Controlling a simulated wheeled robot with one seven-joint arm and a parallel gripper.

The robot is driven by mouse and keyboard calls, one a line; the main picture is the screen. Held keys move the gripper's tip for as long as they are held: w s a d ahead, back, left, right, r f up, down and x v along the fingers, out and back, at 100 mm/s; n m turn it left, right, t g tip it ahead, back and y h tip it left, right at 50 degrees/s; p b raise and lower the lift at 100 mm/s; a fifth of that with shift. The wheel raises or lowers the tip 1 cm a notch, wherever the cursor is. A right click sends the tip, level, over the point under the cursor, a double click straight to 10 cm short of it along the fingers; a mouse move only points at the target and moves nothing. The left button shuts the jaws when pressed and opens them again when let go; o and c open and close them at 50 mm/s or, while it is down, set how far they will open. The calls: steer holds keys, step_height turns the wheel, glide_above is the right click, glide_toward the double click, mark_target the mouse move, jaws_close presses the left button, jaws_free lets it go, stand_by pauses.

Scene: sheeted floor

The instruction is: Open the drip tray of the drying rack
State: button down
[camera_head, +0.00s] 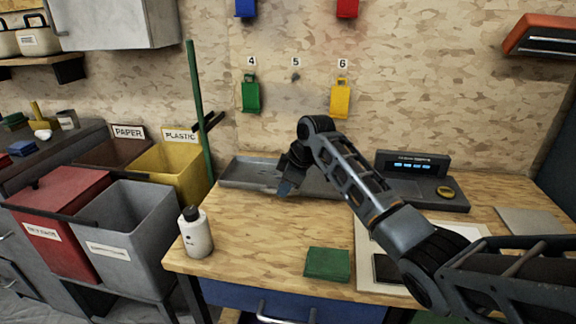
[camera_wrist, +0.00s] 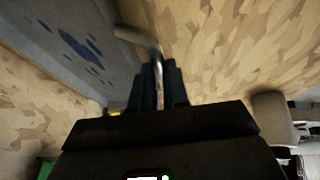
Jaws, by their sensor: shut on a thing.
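A long, low grey unit, which looks like the drying rack with its drip tray (camera_head: 243,172), lies along the back of the wooden worktop. A grey surface with dark blue patches, seemingly the tray (camera_wrist: 45,45), shows in the wrist view. A bent metal handle (camera_wrist: 135,36) runs from it down between my fingertips. My gripper (camera_head: 286,188) points down at the front of the grey unit. In the wrist view my gripper (camera_wrist: 158,88) is shut on the handle. My arm hides the middle of the unit in the head view.
A white bottle (camera_head: 195,234) stands at the worktop's left edge. A green block (camera_head: 328,263) lies near the front. A dark display device (camera_head: 412,164) stands at the back right. Bins (camera_head: 128,235) stand left of the worktop. Bare wood lies in front of my gripper.

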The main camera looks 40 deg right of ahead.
steer(key=s+a+p, duration=0.3)
steer(key=s+a, duration=0.1)
steer(key=a, duration=0.1)
steer(key=shift+a+r+p, duration=0.15)
steer(key=shift+p, duration=0.25)
steer(key=shift+s+a, duration=0.35)
steer(key=shift+a, duration=0.05)
steer(key=c, duration=1.1)
jaws_free()
steer(key=v, duration=0.7)
steer(key=shift+s+r, duration=0.15)
steer(key=shift+s, duration=0.05)
